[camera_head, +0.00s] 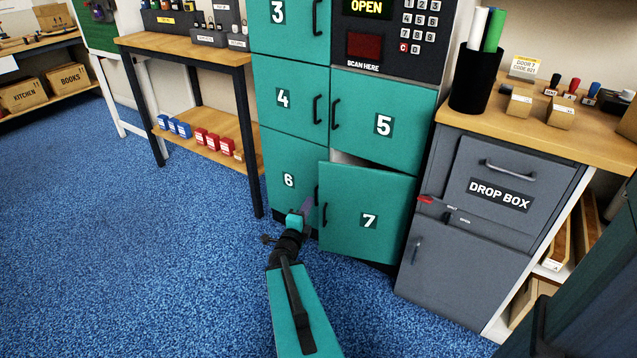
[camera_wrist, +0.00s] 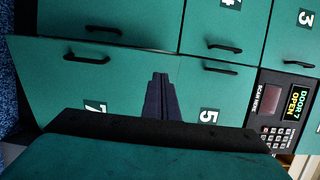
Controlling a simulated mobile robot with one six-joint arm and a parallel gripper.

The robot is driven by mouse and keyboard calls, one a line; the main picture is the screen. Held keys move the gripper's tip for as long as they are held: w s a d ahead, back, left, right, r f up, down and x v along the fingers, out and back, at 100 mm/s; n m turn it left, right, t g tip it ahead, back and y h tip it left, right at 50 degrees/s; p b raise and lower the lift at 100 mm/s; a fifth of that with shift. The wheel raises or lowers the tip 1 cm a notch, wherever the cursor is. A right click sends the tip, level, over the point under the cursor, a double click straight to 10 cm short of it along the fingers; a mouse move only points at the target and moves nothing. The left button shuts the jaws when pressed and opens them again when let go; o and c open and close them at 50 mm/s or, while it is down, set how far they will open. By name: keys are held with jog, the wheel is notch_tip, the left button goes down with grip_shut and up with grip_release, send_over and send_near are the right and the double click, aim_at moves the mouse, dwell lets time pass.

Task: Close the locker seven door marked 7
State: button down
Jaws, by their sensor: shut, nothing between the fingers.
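The locker seven door (camera_head: 345,192), teal with a white 7 on a dark label, stands ajar at the bottom right of the locker block. Its left edge is swung out, and a pale gap shows along its top. Its black handle (camera_head: 324,215) is near that left edge. My gripper (camera_head: 307,205) is shut and empty, just left of the door's handle edge in the head view. In the wrist view, my gripper's dark fingers (camera_wrist: 160,78) lie together over the door seven area (camera_wrist: 50,85), near door 5. I cannot tell whether they touch the door.
Doors 6 (camera_head: 289,160), 4 (camera_head: 283,75) and 5 (camera_head: 384,100) look shut. The keypad panel (camera_head: 385,35) reads OPEN. A grey drop box cabinet (camera_head: 470,235) stands close on the right. A wooden-topped table (camera_head: 190,45) stands left. Blue carpet (camera_head: 150,250) in front is clear.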

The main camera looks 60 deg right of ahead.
jog(key=shift+w+d+f+b, duration=0.1)
jog(key=shift+d+b, duration=0.15)
jog(key=shift+b, duration=0.25)
jog(key=b, duration=0.5)
send_near(321, 176)
jog(key=shift+x, duration=3.2)
jog(key=shift+d, duration=0.1)
